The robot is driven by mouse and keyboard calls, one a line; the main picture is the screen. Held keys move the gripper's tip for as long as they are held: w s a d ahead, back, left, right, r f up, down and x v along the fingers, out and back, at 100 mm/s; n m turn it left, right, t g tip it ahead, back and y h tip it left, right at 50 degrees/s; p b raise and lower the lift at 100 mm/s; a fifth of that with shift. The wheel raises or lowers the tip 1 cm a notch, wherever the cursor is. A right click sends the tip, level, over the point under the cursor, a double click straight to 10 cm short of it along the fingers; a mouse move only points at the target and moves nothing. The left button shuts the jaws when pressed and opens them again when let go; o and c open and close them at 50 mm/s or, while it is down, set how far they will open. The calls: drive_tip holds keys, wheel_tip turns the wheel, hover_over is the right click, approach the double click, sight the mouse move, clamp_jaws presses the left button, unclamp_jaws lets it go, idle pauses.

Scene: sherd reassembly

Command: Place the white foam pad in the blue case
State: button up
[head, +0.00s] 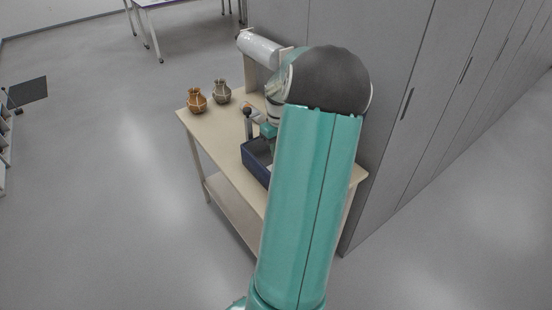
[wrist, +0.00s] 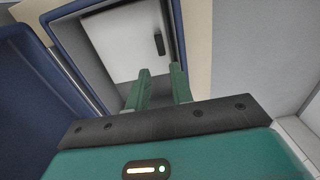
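The blue case (head: 247,158) stands open on the bench, partly hidden behind my arm in the head view. In the wrist view its blue rim (wrist: 66,12) frames a pale interior. A flat white panel (wrist: 115,42) lies within that rim and looks like the white foam pad; it has a small dark tab or slot near its right side. My gripper (wrist: 161,69) is over the case, its two green fingers apart with nothing seen between them. I cannot tell how far the fingertips are above the panel. In the head view my gripper is mostly hidden by the arm.
On the bench (head: 222,138), a brown jar (head: 197,101) and a grey jar (head: 221,93) stand at the far left end. A white roll (head: 260,49) is mounted above the back of the bench. Grey cabinets (head: 400,60) rise close behind; open floor lies left.

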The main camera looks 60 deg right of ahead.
drive_tip(key=shift+r, duration=0.2)
drive_tip(key=w+a+r+n+h, duration=0.1)
drive_tip(key=w+a+r, duration=0.3)
drive_tip(key=a, duration=0.4)
drive_tip(key=w+a+r+n+t+h, duration=0.1)
drive_tip(key=w+a+r, duration=0.3)
drive_tip(key=a, duration=0.4)
drive_tip(key=w+a+r+n, duration=0.1)
drive_tip(key=w+a+r, duration=0.3)
drive_tip(key=a, duration=0.4)
drive_tip(key=s+a+r+t, duration=0.1)
drive_tip(key=s+a, duration=0.1)
drive_tip(key=a, duration=0.6)
drive_tip(key=s+a+r+n+t+y, duration=0.1)
drive_tip(key=s+a+r+t, duration=0.1)
drive_tip(key=a, duration=0.6)
drive_tip(key=s+a+r+n+t+y, duration=0.1)
drive_tip(key=s+a, duration=0.3)
drive_tip(key=a, duration=0.5)
drive_tip(key=shift+r+t, duration=0.3)
drive_tip(key=shift+r, duration=0.25)
